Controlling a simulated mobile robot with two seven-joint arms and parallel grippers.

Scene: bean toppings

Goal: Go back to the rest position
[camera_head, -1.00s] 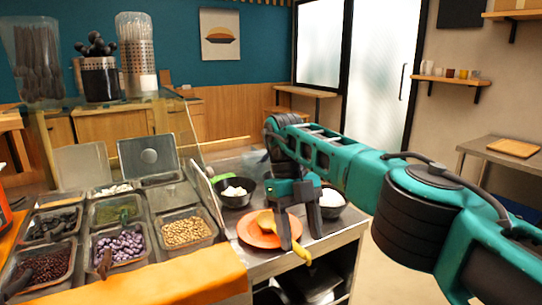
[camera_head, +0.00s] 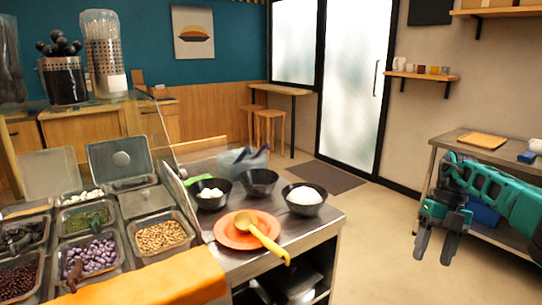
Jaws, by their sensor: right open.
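My right gripper (camera_head: 436,246) is at the right of the head view, with its fingers pointing down and a gap between them. It is empty and well clear of the counter, in front of the steel side table. A yellow ladle (camera_head: 262,238) lies on an orange plate (camera_head: 228,235) on the counter, its handle reaching past the plate toward the front right. Three black bowls stand behind the plate: one with white pieces (camera_head: 209,203), one in the middle (camera_head: 259,184), and one with a white mound (camera_head: 304,212). My left gripper is not in view.
A topping station with several steel pans, one of yellowish beans (camera_head: 160,237), fills the left. An orange cloth (camera_head: 165,285) covers its front edge. A steel side table (camera_head: 459,148) with a wooden board (camera_head: 483,141) stands at the right. The floor between is open.

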